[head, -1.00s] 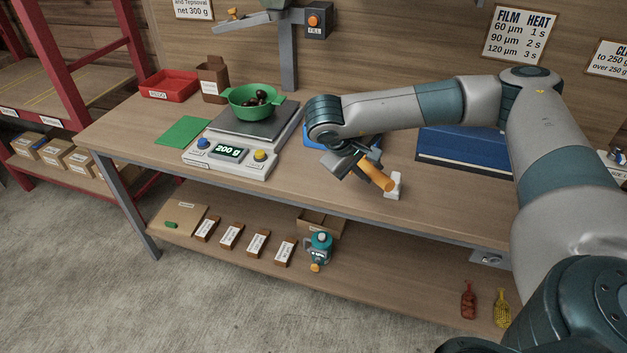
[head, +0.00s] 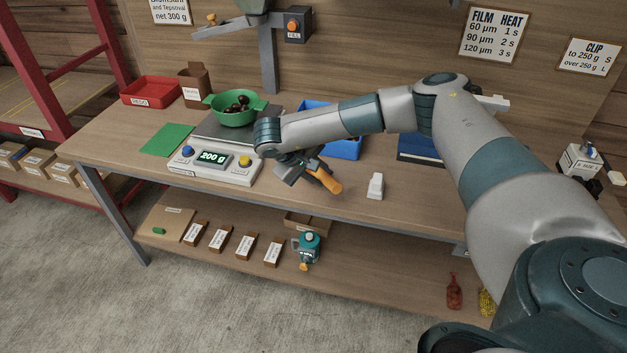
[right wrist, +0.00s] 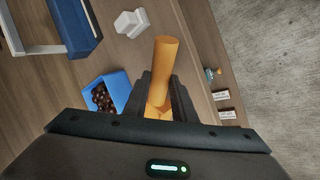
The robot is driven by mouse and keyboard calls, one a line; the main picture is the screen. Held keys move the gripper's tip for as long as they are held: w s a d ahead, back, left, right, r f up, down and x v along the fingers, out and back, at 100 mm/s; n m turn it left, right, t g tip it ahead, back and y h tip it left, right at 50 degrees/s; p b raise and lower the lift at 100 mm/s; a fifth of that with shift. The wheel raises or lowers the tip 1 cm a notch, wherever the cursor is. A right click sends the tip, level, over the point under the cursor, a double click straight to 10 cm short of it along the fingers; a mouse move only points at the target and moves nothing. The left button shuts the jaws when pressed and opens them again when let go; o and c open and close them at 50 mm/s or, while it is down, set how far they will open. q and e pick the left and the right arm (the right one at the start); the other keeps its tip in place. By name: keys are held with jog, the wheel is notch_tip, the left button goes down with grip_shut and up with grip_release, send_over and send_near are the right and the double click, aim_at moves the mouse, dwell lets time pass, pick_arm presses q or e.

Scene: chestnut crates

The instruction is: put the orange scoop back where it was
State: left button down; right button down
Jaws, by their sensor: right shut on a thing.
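The orange scoop (head: 329,181) is held in my right gripper (head: 304,168), above the front part of the table. In the right wrist view, the scoop's orange handle (right wrist: 165,72) stands between the two dark fingers of the right gripper (right wrist: 160,98), which are shut on it. The rest of the scoop is hidden by the gripper. A small white stand (head: 375,187) is on the table just right of the scoop, apart from it; it also shows in the right wrist view (right wrist: 131,22). My left gripper is not in view.
A blue bin (head: 346,148) of chestnuts lies behind the gripper. The scale (head: 212,165) with a green pan (head: 236,114) of chestnuts stands to the left, reading 200 g. A dark blue sealer-like box (head: 414,149) is behind the stand. The table is clear around the stand.

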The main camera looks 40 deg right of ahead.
jog(key=shift+w+a+f, duration=0.2)
jog(key=shift+w+f, duration=0.15)
jog(key=shift+w, duration=0.2)
jog(key=shift+w+a+f, duration=0.15)
jog(key=shift+w+f, duration=0.15)
jog(key=shift+w, duration=0.25)
jog(key=shift+s+f+p, duration=0.1)
jog(key=shift+f+p, duration=0.35)
jog(key=shift+p, duration=0.2)
notch_tip(320, 180, down, 3)
jog(key=shift+r+p, duration=0.1)
jog(key=shift+p, duration=0.55)
jog(key=shift+f, duration=0.3)
jog(key=c, duration=1.5)
grip_release()
jog(key=shift+o, duration=0.2)
